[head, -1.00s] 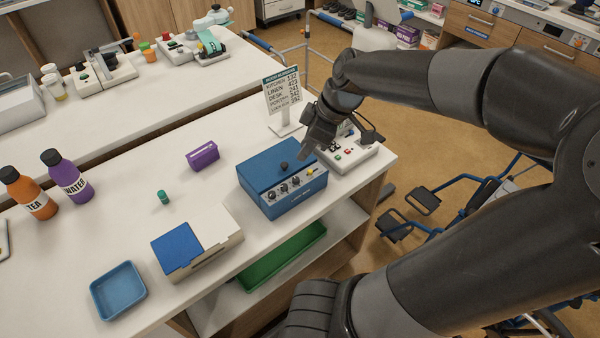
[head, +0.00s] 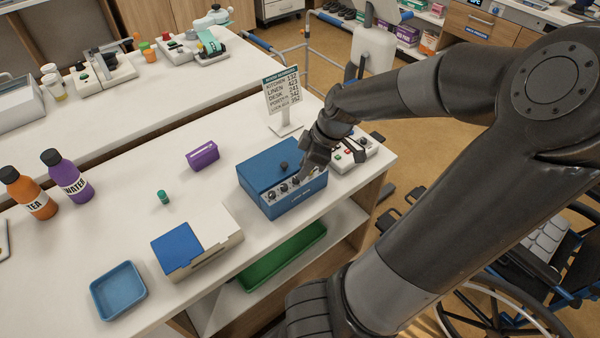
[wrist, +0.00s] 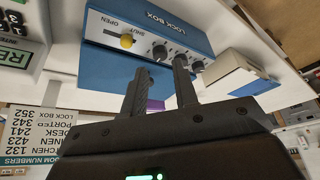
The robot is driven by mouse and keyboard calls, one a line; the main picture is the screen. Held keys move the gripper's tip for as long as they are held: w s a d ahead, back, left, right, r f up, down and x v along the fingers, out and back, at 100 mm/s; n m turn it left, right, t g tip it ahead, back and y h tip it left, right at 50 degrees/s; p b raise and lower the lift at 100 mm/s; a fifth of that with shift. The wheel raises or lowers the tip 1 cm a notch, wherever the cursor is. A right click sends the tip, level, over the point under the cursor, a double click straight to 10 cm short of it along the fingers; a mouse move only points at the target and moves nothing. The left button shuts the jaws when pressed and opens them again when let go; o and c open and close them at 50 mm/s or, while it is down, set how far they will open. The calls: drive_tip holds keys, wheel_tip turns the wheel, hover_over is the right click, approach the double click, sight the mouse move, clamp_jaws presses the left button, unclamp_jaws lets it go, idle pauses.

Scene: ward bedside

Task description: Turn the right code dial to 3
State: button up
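The blue lock box (head: 262,170) stands on the white counter with its lid shut. Its front panel carries three dark dials in a row and a yellow knob. In the wrist view the panel appears upside down, so the yellow knob (wrist: 127,41) is at left and the right code dial (wrist: 160,53) is beside it. The other dials, middle (wrist: 180,60) and left (wrist: 197,66), follow; a fingertip overlaps the middle one. My gripper (head: 305,172) is at the panel's right part, hiding the yellow knob there. Its open fingers (wrist: 161,66) straddle the right dial's line. Contact and dial setting are unclear.
A number card (head: 281,92) stands behind the box; its lock box line reads 352. A device with coloured buttons (head: 352,152) is close on the right.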

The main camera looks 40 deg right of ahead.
sight(300, 182)
drive_tip(key=shift+x, duration=1.8)
clamp_jaws()
